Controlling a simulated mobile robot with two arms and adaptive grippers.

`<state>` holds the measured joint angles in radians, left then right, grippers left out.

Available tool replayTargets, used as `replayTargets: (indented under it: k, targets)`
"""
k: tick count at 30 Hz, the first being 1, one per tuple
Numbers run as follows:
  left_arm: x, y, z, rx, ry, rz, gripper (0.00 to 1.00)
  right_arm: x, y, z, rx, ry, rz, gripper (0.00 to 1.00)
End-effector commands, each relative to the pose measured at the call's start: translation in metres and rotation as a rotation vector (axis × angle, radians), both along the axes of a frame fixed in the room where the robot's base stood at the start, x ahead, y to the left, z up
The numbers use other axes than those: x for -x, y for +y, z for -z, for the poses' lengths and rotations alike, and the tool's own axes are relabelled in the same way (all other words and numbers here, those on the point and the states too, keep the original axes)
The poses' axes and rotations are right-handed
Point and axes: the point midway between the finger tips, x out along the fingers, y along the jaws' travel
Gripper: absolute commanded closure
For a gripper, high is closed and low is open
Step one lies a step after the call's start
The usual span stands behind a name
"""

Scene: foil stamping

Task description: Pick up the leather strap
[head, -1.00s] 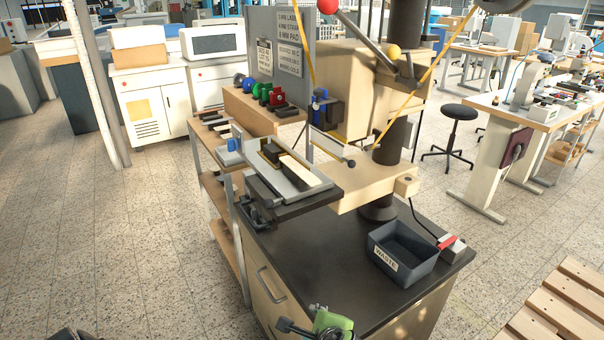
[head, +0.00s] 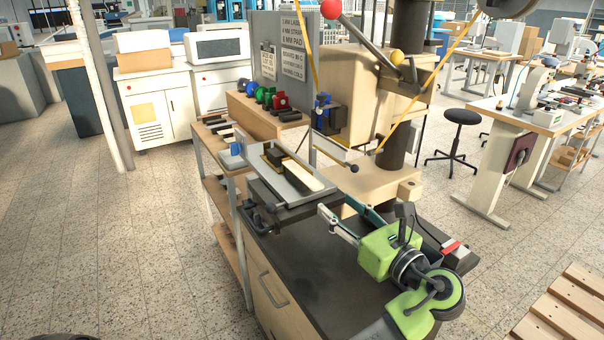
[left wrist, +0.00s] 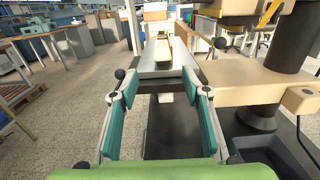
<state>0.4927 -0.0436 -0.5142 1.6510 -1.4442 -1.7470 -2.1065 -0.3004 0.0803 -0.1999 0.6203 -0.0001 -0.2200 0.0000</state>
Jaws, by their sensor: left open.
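No piece is clearly marked as the leather strap. A pale tan strip (head: 306,178), possibly the strap, lies on the press bed (head: 323,188) beside a dark block (head: 288,160). The strip also shows in the left wrist view (left wrist: 163,52), ahead of my fingers. Dark strips (head: 216,124) lie on the side rack. My left gripper (head: 345,213), green with teal finger pads, is open in front of the bed's near end. In the left wrist view its fingers (left wrist: 160,85) are apart with nothing between them. My right gripper is not identifiable.
The black cabinet top (head: 290,245) is clear at its left. A dark bin (left wrist: 280,150) sits right of my gripper. The press column (head: 395,140) and a ball-ended lever (head: 353,168) stand near the bed. Coloured items (head: 270,98) sit on a wooden box behind.

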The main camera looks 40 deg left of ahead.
Motion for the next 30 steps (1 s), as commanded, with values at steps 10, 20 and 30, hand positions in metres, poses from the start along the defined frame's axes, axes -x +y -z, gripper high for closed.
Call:
replayTargets:
  k: [10,20,30]
  targets:
    - [-0.018,0.043,0.000,0.002,-0.001,0.001,0.57,0.000,0.000,-0.005,0.000,0.000,0.000,1.00]
    - [-0.035,0.074,0.001,0.000,-0.001,-0.001,0.57,0.000,0.000,-0.012,0.000,0.000,0.000,1.00]
    - [-0.042,0.089,0.003,0.003,-0.002,0.002,0.57,0.000,0.000,-0.013,0.000,-0.001,0.000,1.00]
